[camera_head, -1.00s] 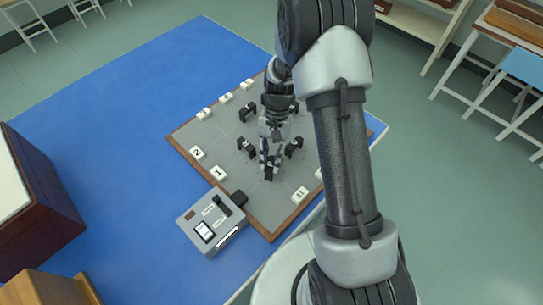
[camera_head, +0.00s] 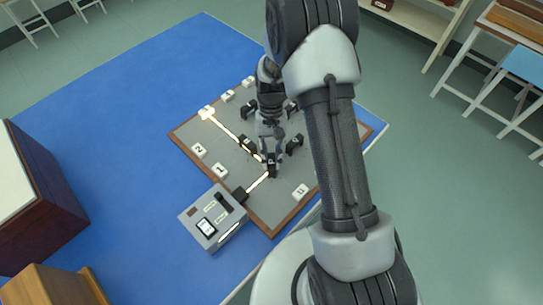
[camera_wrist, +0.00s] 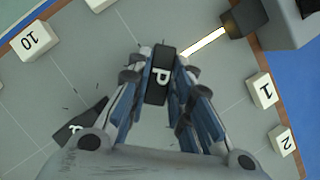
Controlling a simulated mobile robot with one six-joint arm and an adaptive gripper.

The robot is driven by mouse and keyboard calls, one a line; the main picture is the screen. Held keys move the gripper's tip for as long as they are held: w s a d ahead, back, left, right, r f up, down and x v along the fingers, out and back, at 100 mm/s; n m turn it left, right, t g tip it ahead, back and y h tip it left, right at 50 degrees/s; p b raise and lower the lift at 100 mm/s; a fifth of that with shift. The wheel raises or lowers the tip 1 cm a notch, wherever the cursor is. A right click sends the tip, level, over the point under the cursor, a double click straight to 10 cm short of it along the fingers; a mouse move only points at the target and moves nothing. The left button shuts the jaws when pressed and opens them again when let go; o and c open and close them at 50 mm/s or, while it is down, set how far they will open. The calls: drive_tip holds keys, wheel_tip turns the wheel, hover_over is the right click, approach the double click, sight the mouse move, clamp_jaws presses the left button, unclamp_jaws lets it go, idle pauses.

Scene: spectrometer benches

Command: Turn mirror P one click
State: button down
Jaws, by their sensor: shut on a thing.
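Mirror P (camera_head: 271,161) is a small black block with a white P, standing on the grey tiled board (camera_head: 270,218). It shows in the wrist view (camera_wrist: 158,72) between my gripper's fingers. My gripper (camera_wrist: 160,80) is shut on it from above; the head view shows the gripper (camera_head: 270,150) pointing down at it. A bright beam (camera_head: 257,184) runs from the grey source box (camera_head: 213,220) to mirror P. A second bright line (camera_head: 225,128) runs from near P up-left to a glowing white tile (camera_head: 207,113).
Other black mirrors stand close by: one left of P (camera_head: 247,144), one right (camera_head: 294,144), more behind. Numbered white tiles, such as 1 (camera_head: 220,170), 2 (camera_head: 199,150) and 10 (camera_wrist: 33,40), line the board's edge.

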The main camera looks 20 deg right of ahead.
drive_tip(key=c, duration=1.4)
unclamp_jaws()
drive_tip(key=shift+c, duration=0.2)
drive_tip(key=shift+w+r, duration=0.1)
drive_tip(key=v, duration=1.2)
wheel_tip(320, 180, up, 9)
drive_tip(key=t, duration=0.2)
hover_over(273, 156)
drive_tip(key=s+r+n+t, duration=0.2)
drive_tip(key=s+r, duration=0.4)
drive_tip(key=r, duration=0.1)
drive_tip(key=s+r+t, duration=0.1)
drive_tip(key=s+t, duration=0.1)
drive_tip(key=s, duration=0.5)
drive_tip(key=s+a+r+n+t+h, duration=0.1)
drive_tip(key=s+r+t, duration=0.1)
drive_tip(key=s, duration=0.5)
drive_tip(key=shift+r+t, duration=0.2)
drive_tip(key=shift+t, duration=0.3)
